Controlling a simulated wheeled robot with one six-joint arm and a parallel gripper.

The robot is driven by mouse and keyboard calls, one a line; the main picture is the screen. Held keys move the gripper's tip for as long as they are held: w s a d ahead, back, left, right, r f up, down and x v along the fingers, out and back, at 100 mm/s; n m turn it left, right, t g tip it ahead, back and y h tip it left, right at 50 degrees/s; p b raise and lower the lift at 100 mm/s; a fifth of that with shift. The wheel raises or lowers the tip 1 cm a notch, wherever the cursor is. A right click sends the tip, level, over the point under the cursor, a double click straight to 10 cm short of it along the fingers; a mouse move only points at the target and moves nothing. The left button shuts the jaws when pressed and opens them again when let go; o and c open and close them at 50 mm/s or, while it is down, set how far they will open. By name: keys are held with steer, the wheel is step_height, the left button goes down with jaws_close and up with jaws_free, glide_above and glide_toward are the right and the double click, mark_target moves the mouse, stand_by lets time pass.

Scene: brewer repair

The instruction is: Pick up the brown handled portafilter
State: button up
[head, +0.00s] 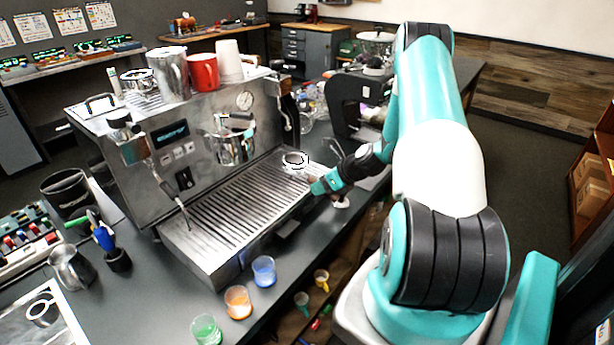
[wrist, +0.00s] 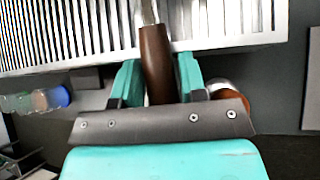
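The portafilter's round metal basket (head: 296,160) shows in the head view at the right end of the espresso machine's slatted drip tray (head: 215,207). Its brown handle (wrist: 156,62) points toward me in the wrist view, with the metal neck over the slats. My gripper (head: 322,186) is at the tray's right front edge. In the wrist view my gripper's two teal fingers (wrist: 158,75) stand on either side of the handle. The left finger is very close to it, and a narrow gap shows at the right finger. The handle's near end is hidden behind the gripper body.
A brown and metal object (wrist: 236,98) lies just right of the right finger. Blue (head: 263,270), orange (head: 238,302) and green (head: 206,330) cups stand along the counter front. A black grinder (head: 352,100) stands behind my forearm. A red mug (head: 203,72) sits on the machine.

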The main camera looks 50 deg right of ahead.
jaws_close()
steer(key=shift+r, duration=0.1)
step_height(320, 180, up, 20)
steer(key=b, duration=0.4)
steer(key=shift+c, duration=1.3)
jaws_free()
jaws_close()
